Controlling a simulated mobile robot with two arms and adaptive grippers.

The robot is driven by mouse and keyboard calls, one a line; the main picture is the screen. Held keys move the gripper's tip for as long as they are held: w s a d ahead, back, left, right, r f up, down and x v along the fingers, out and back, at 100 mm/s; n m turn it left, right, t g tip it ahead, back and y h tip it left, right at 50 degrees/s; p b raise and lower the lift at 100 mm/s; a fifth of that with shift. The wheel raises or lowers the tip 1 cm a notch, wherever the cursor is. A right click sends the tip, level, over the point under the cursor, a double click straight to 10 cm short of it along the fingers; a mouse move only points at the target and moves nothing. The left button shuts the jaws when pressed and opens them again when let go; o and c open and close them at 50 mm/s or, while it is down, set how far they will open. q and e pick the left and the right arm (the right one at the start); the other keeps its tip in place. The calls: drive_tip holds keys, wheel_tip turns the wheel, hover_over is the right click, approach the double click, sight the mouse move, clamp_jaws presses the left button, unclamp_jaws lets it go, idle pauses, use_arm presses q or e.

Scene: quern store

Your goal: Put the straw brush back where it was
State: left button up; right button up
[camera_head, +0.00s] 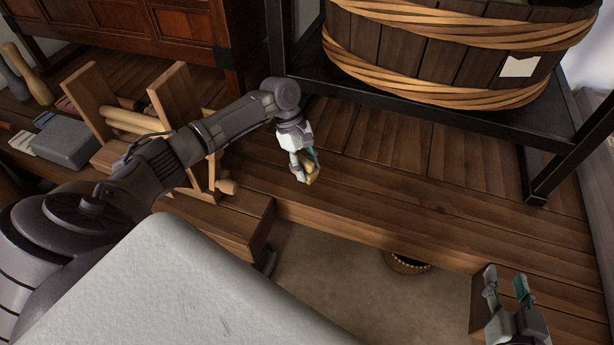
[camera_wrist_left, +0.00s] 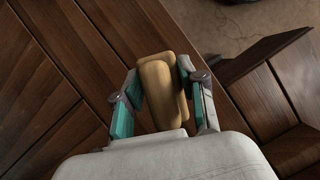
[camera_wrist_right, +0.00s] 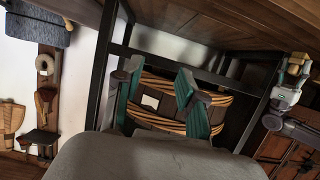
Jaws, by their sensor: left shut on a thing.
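My left gripper (camera_head: 304,168) is shut on a tan, rounded, block-like thing (camera_head: 312,174), held over the wooden platform near its front edge. In the left wrist view this tan thing (camera_wrist_left: 160,90) sits between both fingers, with a smooth rounded bar along a wider block. It may be the straw brush; no straw bristles can be made out. My right gripper (camera_head: 507,288) is open and empty at the lower right. In the right wrist view its fingers (camera_wrist_right: 158,95) stand apart, with the banded tub beyond.
A banded wooden tub (camera_head: 440,50) stands on a black metal frame (camera_head: 430,105). A wooden stand (camera_head: 180,95) and a grey block (camera_head: 68,142) are at left. A round basket-like thing (camera_head: 408,264) is below the platform edge. The platform (camera_head: 400,190) is clear at centre.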

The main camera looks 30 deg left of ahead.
sight(307, 176)
use_arm(q)
drive_tip(key=shift+w+a+f, duration=0.15)
drive_tip(key=shift+w+f, duration=0.05)
drive_tip(key=shift+w, duration=0.05)
drive_tip(key=shift+f, duration=0.2)
wheel_tip(307, 176, down, 3)
drive_tip(key=shift+f+b, duration=0.2)
drive_tip(key=shift+b, duration=0.9)
use_arm(e)
wheel_tip(307, 176, up, 10)
drive_tip(key=w+a+t+y, duration=0.1)
drive_tip(key=t+y, duration=0.1)
drive_tip(key=t, duration=0.4)
drive_tip(key=shift+a+t, duration=0.3)
drive_tip(key=shift+a, duration=0.1)
use_arm(q)
drive_tip(key=shift+f, duration=0.1)
use_arm(e)
drive_tip(key=shift+w, duration=0.1)
use_arm(q)
drive_tip(key=shift+f, duration=0.1)
drive_tip(key=o, duration=1.1)
use_arm(e)
drive_tip(key=shift+f, duration=0.35)
drive_tip(key=shift+r, duration=0.1)
